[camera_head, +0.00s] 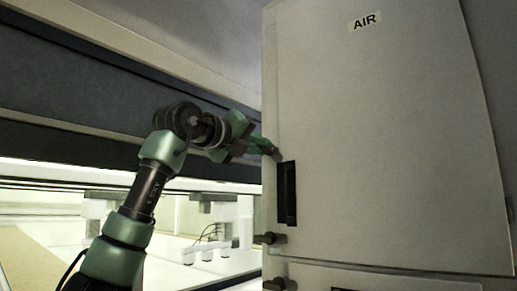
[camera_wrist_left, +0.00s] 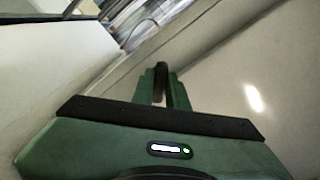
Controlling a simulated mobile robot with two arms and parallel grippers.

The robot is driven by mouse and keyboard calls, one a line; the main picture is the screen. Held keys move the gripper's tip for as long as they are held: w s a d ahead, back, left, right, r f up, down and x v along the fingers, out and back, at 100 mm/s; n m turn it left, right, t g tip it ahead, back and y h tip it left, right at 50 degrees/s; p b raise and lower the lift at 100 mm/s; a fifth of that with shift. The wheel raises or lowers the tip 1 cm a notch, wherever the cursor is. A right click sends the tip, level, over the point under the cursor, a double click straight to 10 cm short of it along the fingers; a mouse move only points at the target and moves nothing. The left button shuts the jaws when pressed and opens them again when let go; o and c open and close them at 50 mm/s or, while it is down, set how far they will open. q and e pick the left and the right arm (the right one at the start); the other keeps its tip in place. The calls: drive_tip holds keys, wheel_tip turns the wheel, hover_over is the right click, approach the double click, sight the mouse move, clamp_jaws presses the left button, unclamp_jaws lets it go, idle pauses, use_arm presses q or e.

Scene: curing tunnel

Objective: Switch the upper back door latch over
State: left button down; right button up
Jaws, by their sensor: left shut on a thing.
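The tall pale cabinet door (camera_head: 385,130) fills the right of the head view and carries an "AIR" label. My left gripper (camera_head: 268,147) reaches its left edge from the left, just above the dark recessed handle (camera_head: 287,193). It is shut on the upper latch, which the fingers mostly hide in the head view. In the left wrist view my left gripper (camera_wrist_left: 160,88) closes around the dark latch (camera_wrist_left: 161,68) beside the pale door panel (camera_wrist_left: 250,75). Which way the latch is turned I cannot tell. My right gripper is out of view.
Below the handle, a dark latch (camera_head: 270,238) sticks out at the door edge, with another dark latch (camera_head: 280,284) lower down. On the left, a dark horizontal beam (camera_head: 60,145) runs above a bright opening with pale equipment (camera_head: 215,235) inside.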

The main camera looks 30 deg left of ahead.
use_arm(q)
drive_tip(key=n+b, duration=0.1)
drive_tip(key=n, duration=0.4)
drive_tip(key=shift+f+n, duration=0.1)
drive_tip(key=shift+n, duration=0.2)
drive_tip(key=shift+n+b, duration=0.55)
drive_tip(key=shift+n, duration=1.35)
drive_tip(key=c, duration=1.4)
unclamp_jaws()
drive_tip(key=shift+w+d, duration=0.1)
drive_tip(key=shift+w, duration=0.2)
drive_tip(key=s+b, duration=0.3)
drive_tip(key=s, duration=0.4)
drive_tip(key=shift+s+a, duration=0.35)
drive_tip(key=shift+s, duration=0.05)
